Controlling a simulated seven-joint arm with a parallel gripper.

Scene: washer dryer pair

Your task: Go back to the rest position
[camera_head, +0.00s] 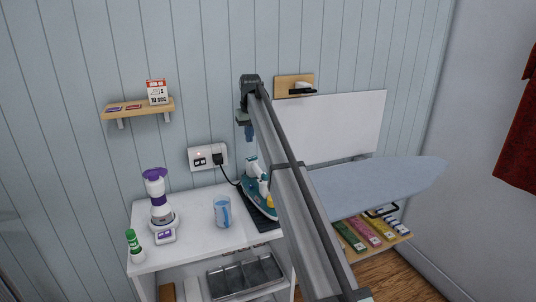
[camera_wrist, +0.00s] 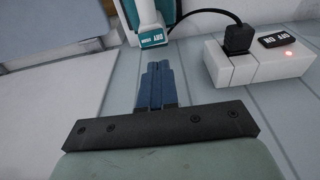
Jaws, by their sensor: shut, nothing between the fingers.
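My gripper (camera_head: 249,134) is in the air in front of the panelled wall, at the end of my long grey arm in the head view. It points downward there, above the iron (camera_head: 256,192) and to the upper right of the wall socket (camera_head: 208,157). In the wrist view my gripper (camera_wrist: 157,68) shows its blue fingers together, with nothing between them. The iron (camera_wrist: 148,22), white and teal, is beyond the fingertips. The white socket block (camera_wrist: 255,66) with a black plug is to their right, apart from them.
A black cord (camera_head: 230,177) runs from the socket towards the iron. The ironing board (camera_head: 380,183) stands right of my arm. A small shelf (camera_head: 138,110) is at left.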

